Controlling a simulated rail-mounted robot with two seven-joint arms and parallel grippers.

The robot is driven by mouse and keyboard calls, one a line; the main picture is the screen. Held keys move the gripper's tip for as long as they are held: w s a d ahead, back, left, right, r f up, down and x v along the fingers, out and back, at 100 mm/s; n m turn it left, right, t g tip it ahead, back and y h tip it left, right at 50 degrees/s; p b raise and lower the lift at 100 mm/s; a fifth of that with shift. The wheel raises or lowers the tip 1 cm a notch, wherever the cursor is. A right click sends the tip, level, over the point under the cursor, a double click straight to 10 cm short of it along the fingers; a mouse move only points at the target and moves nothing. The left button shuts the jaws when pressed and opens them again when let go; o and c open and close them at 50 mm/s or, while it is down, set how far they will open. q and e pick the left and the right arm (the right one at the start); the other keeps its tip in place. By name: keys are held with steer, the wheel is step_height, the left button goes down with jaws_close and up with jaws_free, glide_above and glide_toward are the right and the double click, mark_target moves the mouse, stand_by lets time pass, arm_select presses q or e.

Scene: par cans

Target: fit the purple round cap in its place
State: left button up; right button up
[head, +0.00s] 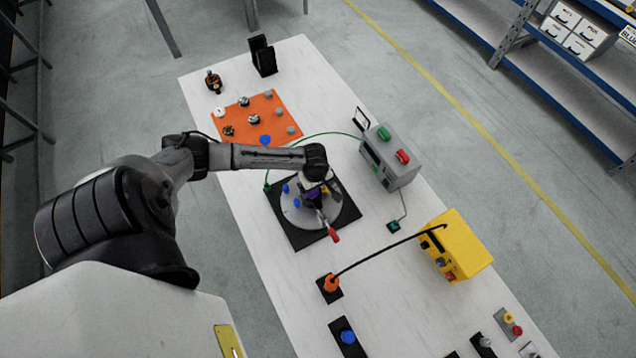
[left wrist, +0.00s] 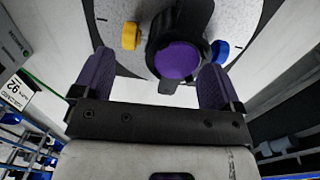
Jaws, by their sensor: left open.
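The purple round cap (left wrist: 178,60) shows face-on in the left wrist view, set in or on a dark fitting (left wrist: 163,22) over a pale grey disc (left wrist: 110,20). I cannot tell whether it is seated. In the head view the grey disc (head: 296,217) lies on a black square plate (head: 283,239), and a bit of purple shows below my gripper. My left gripper (head: 315,194) is over the disc. Its two purple-padded fingers stand open, on either side of the cap in the wrist view, with gaps between. My right gripper is out of view.
A yellow knob (left wrist: 130,36) and a blue knob (left wrist: 220,51) flank the fitting. A red-tipped handle (head: 333,235) sticks out over the plate's front edge. A grey box (head: 390,160), a yellow box (head: 455,247) and an orange mat (head: 255,118) with small parts stand around.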

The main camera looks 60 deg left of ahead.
arm_select(q)
steer(key=shift+s+a+f, duration=0.15)
steer(key=shift+s+f, duration=0.7)
steer(key=shift+r, duration=0.55)
steer(key=shift+s+r, duration=0.5)
steer(key=shift+r, duration=0.05)
step_height(320, 180, up, 13)
steer(key=w+p, duration=0.1)
steer(key=w, duration=0.1)
steer(key=shift+r, duration=0.15)
